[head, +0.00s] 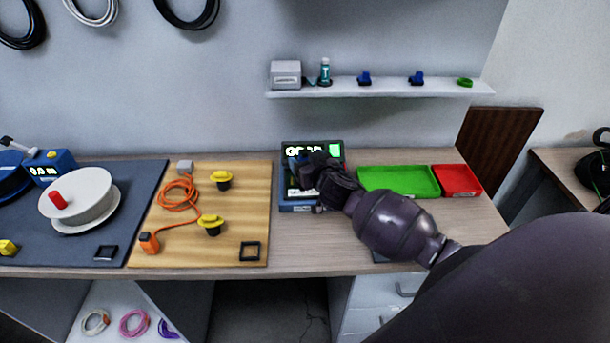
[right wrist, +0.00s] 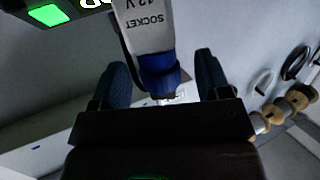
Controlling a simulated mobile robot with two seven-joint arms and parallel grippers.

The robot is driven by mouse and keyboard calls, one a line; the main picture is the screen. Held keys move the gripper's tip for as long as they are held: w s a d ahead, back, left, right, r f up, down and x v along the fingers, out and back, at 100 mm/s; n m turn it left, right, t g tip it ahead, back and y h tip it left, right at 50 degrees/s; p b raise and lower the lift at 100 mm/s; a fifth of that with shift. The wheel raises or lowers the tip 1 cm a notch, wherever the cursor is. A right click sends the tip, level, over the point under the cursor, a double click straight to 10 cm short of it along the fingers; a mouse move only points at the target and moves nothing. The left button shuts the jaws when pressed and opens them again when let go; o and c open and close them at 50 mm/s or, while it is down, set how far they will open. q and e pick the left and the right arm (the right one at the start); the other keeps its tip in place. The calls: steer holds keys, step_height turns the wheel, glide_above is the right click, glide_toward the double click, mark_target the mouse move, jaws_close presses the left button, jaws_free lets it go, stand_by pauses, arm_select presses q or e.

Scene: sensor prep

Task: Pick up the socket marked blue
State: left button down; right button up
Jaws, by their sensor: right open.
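The socket (right wrist: 150,35) shows in the right wrist view as a pale body lettered "SOCKET 12 V", with a blue band at its near end. It lies between the two fingers of my right gripper (right wrist: 164,80), which is open, with a visible gap on the right side. In the head view, my right gripper (head: 315,172) is in front of a dark tester with a lit display (head: 300,152) and a green square, and it hides the socket there. The display lettering is partly covered. My left gripper is not in view.
A green tray (head: 400,181) and a red tray (head: 458,181) stand right of the tester. Left are a wooden board (head: 180,245) with an orange cable (head: 177,194) and yellow-capped parts. A wall shelf (head: 380,91) carries small items, two of them blue.

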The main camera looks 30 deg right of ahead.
steer(key=shift+w+d+f, duration=0.1)
steer(key=shift+w+f, duration=0.05)
steer(key=shift+w, duration=0.45)
